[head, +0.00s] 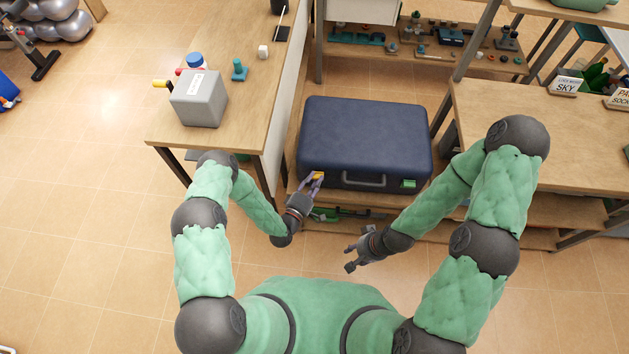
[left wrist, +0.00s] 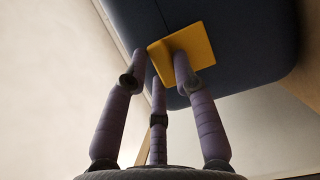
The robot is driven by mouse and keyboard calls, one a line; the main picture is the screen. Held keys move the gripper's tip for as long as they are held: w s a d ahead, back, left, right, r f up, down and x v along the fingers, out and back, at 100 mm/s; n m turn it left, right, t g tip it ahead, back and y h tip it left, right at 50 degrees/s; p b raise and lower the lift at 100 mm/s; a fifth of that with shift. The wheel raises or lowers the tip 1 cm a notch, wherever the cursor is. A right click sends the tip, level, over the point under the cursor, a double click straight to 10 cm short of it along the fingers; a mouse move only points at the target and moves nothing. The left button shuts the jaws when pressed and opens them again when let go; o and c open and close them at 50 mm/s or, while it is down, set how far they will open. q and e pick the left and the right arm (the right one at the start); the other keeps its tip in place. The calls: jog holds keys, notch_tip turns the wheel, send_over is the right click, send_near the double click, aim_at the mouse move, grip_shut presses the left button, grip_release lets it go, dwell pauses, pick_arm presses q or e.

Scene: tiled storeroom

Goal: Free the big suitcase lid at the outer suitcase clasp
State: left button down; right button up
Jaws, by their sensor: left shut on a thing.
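The big dark blue suitcase (head: 366,135) lies flat on a low wooden shelf, its lid down and its handle (head: 363,181) facing me. A yellow clasp (head: 319,175) is at the left of its front and a green clasp (head: 408,183) at the right. My left gripper (head: 314,180) is at the yellow clasp, its fingers closed on it. In the left wrist view the purple fingers reach up to the yellow clasp (left wrist: 198,42), partly hiding it. My right gripper (head: 351,257) is empty, its fingers apart, in front of the shelf and away from the suitcase.
A wooden table (head: 245,105) stands on the left with a grey box (head: 199,98) and small items. Another wooden table (head: 545,125) stands on the right. Small parts lie on a shelf (head: 430,48) behind the suitcase. Open tiled floor (head: 80,200) is at the left.

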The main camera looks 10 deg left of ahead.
pick_arm(q)
jog(key=shift+s+f+m+t+h+b, duration=0.35)
jog(key=shift+f+m+t+h+b, duration=0.4)
jog(key=shift+b, duration=1.2)
jog(key=shift+s+f+m+t+h+b, duration=0.45)
jog(key=shift+t+b, duration=0.45)
jog(key=shift+b, duration=1.05)
jog(key=shift+s+f+m+t+h+b, duration=0.25)
jog(key=shift+f+m+t+h+b, duration=0.4)
jog(key=shift+b, duration=1.3)
jog(key=shift+r, duration=0.15)
jog(key=c, duration=1)
grip_release()
jog(key=v, duration=1.2)
jog(key=shift+w, duration=0.15)
jog(key=shift+o, duration=0.5)
